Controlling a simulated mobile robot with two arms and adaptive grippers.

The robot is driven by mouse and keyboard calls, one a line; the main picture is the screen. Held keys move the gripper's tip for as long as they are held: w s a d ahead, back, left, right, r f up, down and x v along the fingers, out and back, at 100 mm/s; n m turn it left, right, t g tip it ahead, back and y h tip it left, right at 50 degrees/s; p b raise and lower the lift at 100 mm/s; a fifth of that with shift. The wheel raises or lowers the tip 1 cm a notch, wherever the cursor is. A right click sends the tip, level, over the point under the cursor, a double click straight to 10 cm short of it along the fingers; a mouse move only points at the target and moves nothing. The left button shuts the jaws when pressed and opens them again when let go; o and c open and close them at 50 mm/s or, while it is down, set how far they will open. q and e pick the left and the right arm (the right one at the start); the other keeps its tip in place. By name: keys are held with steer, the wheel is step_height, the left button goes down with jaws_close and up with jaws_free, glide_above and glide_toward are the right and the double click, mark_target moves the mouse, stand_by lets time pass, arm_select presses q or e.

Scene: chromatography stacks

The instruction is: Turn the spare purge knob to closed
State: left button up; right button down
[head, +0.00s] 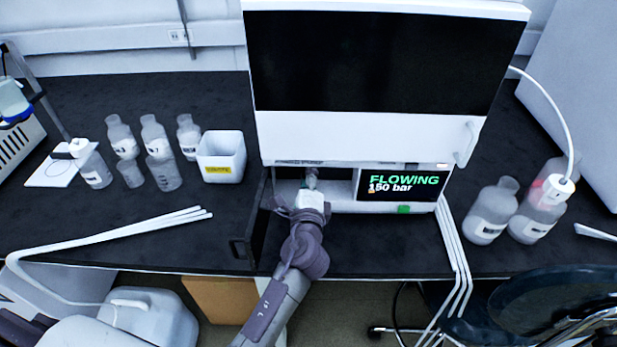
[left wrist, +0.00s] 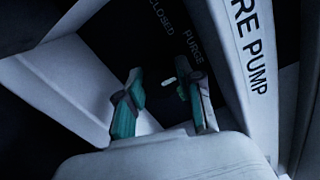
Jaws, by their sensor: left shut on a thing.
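The pump unit (head: 345,207) stands at the bench's front edge, below the white cabinet. My left gripper (head: 311,181) reaches into its recess from the front and hides the purge knob in the head view. In the left wrist view, my left gripper's two fingers (left wrist: 163,96) are closed around the dark knob, which shows a small white mark (left wrist: 168,82). The labels CLOSED (left wrist: 161,18) and PURGE (left wrist: 193,45) are on the dark panel behind, beside RE PUMP lettering. I cannot tell the knob's exact angle. My right gripper is not in view.
The screen (head: 403,187) reads FLOWING, 150 bar. Several bottles and a white square tub (head: 221,156) stand left on the black bench. Two bottles (head: 492,211) stand close together at right. White tubes hang over the front edge.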

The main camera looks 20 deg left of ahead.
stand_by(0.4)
arm_select(q)
steer(key=o, duration=1.2)
steer(key=shift+c, duration=0.2)
steer(key=v, duration=1.2)
